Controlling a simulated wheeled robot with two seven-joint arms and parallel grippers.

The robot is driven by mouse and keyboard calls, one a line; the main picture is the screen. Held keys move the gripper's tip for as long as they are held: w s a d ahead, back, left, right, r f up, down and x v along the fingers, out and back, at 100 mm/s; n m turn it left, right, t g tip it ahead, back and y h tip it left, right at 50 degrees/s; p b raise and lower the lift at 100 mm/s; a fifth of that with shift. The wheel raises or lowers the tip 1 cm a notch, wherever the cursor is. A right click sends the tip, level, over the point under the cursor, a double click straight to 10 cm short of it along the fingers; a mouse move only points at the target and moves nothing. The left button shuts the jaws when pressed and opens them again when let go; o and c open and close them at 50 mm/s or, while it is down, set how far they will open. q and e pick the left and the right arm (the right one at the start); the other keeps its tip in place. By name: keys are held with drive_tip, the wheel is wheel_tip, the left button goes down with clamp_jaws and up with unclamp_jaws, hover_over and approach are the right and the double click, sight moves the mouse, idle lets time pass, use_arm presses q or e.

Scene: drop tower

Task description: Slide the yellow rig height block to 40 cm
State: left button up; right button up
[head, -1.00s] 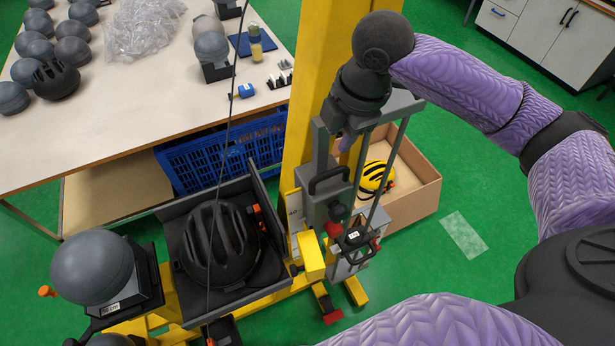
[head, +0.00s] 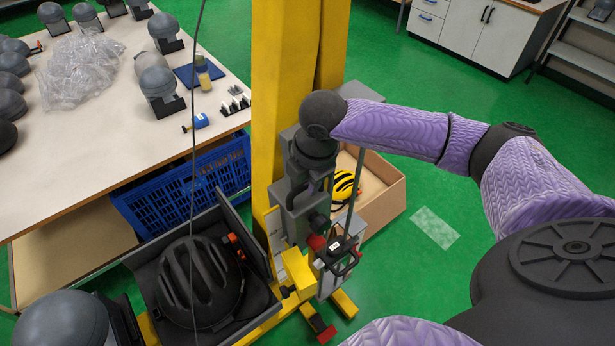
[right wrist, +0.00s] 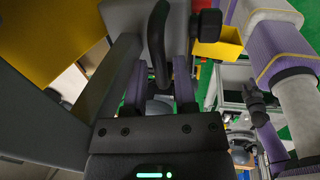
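The yellow rig's column (head: 285,90) rises in the middle of the head view. A grey height block (head: 297,222) with a black handle sits low on it, above a small yellow part (head: 298,268). My right gripper (right wrist: 159,85) is open, its two purple-sided fingers on either side of the black handle (right wrist: 157,35) in the right wrist view. Gaps show between fingers and handle. In the head view my right wrist hides most of the gripper. My left gripper is not in view.
A black helmet (head: 198,282) lies in a grey tray left of the column. A grey headform (head: 60,322) stands at lower left. A cardboard box (head: 385,207) with a yellow helmet (head: 344,184) is behind the rig. A blue crate (head: 165,205) sits under the table (head: 110,130).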

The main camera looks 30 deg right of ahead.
clamp_jaws()
idle(1.3)
